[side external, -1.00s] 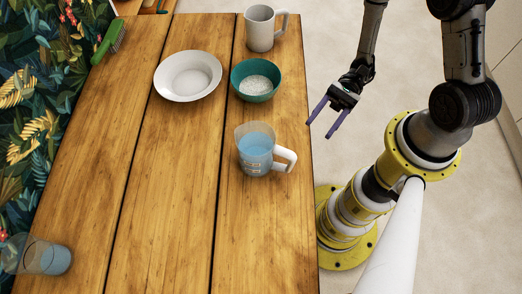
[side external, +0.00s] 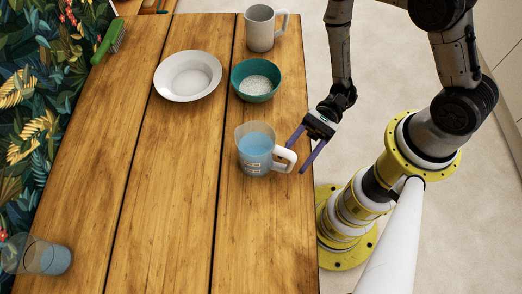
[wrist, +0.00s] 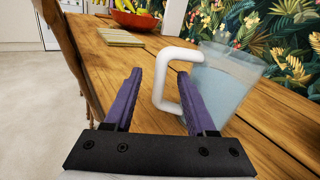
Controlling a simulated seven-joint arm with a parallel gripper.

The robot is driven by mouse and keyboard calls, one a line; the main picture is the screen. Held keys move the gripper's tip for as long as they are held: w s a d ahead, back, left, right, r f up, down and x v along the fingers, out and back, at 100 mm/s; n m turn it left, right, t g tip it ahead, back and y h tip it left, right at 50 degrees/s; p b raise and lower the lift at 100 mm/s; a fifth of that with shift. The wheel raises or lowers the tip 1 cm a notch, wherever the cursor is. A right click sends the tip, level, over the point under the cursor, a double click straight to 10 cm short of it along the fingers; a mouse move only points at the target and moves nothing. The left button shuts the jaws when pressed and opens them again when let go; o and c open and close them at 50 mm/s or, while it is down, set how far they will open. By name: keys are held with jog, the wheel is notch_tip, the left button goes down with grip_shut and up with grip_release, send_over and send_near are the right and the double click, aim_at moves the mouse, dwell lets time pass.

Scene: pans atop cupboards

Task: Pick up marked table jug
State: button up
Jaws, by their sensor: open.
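The marked jug (side external: 256,147) is clear with blue contents, printed marks on its side and a white handle (side external: 286,158) facing right. It stands upright near the right edge of the wooden table. In the wrist view the jug (wrist: 224,80) is at the right, with its white handle (wrist: 160,80) reaching left between and beyond my fingers. My gripper (side external: 294,158) is open at the handle, with its purple fingers around or beside it; exact contact cannot be told. The gripper also shows in the wrist view (wrist: 155,88).
A teal bowl (side external: 256,92) with white contents, a white plate (side external: 188,74) and a grey-white mug (side external: 261,30) stand farther back on the table (side external: 160,180). A clear blue cup (side external: 48,258) is at the front left. A green brush (side external: 108,40) lies at the back left. The table's front middle is clear.

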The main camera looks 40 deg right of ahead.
jog(key=shift+s+a, duration=0.2)
jog(key=shift+a, duration=0.85)
grip_shut()
dwell(0.7)
